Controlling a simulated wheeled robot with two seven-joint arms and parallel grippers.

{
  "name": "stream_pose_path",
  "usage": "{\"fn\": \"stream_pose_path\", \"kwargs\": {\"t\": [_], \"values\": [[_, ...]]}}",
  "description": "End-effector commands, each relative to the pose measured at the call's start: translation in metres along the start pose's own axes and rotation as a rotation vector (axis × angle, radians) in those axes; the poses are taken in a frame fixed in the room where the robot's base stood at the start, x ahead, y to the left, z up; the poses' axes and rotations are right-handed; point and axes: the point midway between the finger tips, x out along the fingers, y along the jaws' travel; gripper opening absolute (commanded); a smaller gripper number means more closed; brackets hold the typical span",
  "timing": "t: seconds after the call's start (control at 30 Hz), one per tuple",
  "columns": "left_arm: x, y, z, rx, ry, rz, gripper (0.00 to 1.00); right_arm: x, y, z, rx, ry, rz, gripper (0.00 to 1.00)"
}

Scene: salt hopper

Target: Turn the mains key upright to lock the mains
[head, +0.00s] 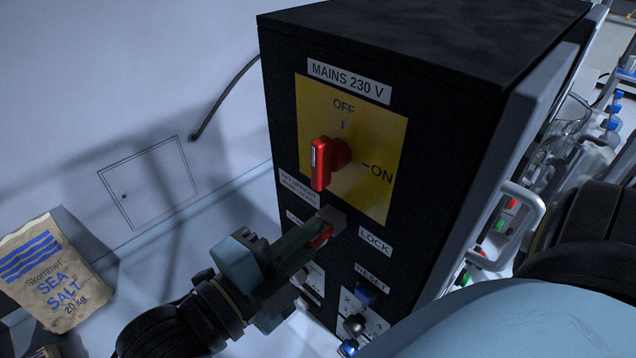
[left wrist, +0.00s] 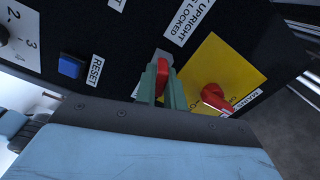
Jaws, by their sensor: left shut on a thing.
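The red mains key (head: 321,236) sits at a small grey lock block (head: 334,218) beside the LOCK label, low on the black cabinet. My left gripper (head: 308,240) reaches in from the lower left and is shut on the key. In the left wrist view, the key (left wrist: 163,78) shows between the green fingertips (left wrist: 162,88). The fingers hide much of it, so I cannot tell its exact angle. My right gripper is not in view.
A blue RESET button (head: 366,291) and a numbered dial (head: 355,325) are below the lock. A sea salt sack (head: 52,270) stands at the far left. Frames and glassware (head: 580,140) crowd the right side. The space left of the cabinet is open.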

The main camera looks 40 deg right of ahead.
Motion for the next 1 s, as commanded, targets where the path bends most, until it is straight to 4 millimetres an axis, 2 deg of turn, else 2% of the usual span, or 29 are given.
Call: {"fn": "stream_pose_path", "kwargs": {"t": [0.4, 0.73, 1.0], "values": [[0.0, -0.001, 0.0, -0.05, 0.0, -0.002, 0.0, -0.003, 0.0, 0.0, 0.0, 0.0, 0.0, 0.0], [0.0, -0.001, 0.0, -0.328, -0.001, -0.001, 0.0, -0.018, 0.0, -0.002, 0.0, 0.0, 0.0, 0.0], [0.0, 0.0, 0.0, -0.385, 0.001, -0.002, 0.0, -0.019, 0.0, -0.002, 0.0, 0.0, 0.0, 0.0]]}}
